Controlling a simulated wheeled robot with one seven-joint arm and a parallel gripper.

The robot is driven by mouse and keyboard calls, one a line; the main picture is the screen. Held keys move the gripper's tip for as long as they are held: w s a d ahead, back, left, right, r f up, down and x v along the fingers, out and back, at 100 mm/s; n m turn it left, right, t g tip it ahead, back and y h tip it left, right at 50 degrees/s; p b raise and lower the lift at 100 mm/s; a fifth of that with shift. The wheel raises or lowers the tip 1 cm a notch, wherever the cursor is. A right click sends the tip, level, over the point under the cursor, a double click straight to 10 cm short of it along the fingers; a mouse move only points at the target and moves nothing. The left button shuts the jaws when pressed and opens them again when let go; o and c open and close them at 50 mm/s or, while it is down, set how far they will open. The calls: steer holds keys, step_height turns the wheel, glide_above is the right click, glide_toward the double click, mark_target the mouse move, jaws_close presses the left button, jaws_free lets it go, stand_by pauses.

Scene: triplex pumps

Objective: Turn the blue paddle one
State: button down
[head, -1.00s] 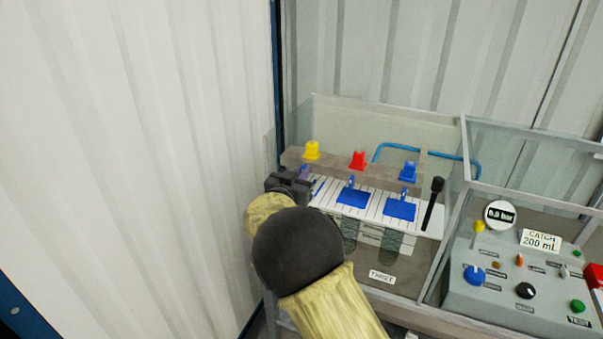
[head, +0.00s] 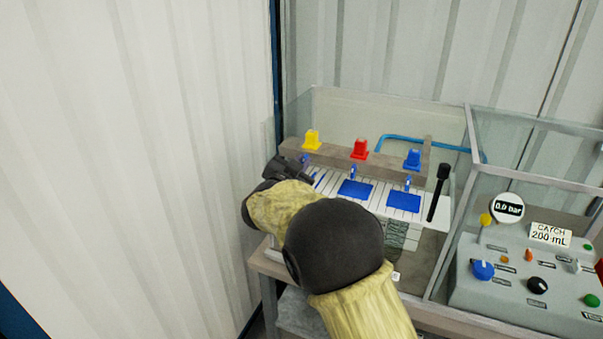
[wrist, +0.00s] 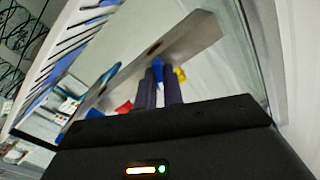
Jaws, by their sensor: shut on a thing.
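A row of three small blue paddles stands along the front of a grey-brown bar in a clear-walled tank, in the head view. The leftmost blue paddle (head: 306,159) is at my gripper (head: 303,168), which mostly hides it. In the wrist view my gripper (wrist: 163,85) has its two dark fingers close together around a blue piece (wrist: 158,68), and it is shut on it. The middle blue paddle (head: 353,172) and the right blue paddle (head: 408,182) stand free. My arm hides part of the tank's front.
Yellow (head: 312,140), red (head: 360,149) and blue (head: 413,160) blocks sit on the bar. A black-handled lever (head: 438,192) stands right of the white panel. A control box (head: 520,285) with knobs and a gauge (head: 508,208) is at right. A corrugated wall is close on the left.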

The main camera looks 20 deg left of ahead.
steer(key=m+b, duration=0.3)
steer(key=b, duration=0.1)
steer(key=shift+f+m, duration=0.3)
steer(key=shift+m, duration=0.1)
steer(key=m+b, duration=0.3)
steer(key=b, duration=0.1)
steer(key=shift+m, duration=0.3)
steer(key=m+b, duration=0.4)
steer(key=shift+d, duration=0.1)
steer(key=shift+m+b, duration=0.6)
steer(key=shift+m, duration=0.2)
steer(key=c, duration=1.5)
jaws_free()
steer(key=shift+r, duration=0.1)
steer(key=shift+s, duration=0.15)
steer(key=s, duration=0.5)
steer(key=s+a+b, duration=0.1)
steer(key=s, duration=1.1)
steer(key=shift+a+b, duration=0.25)
steer(key=shift+b, duration=0.1)
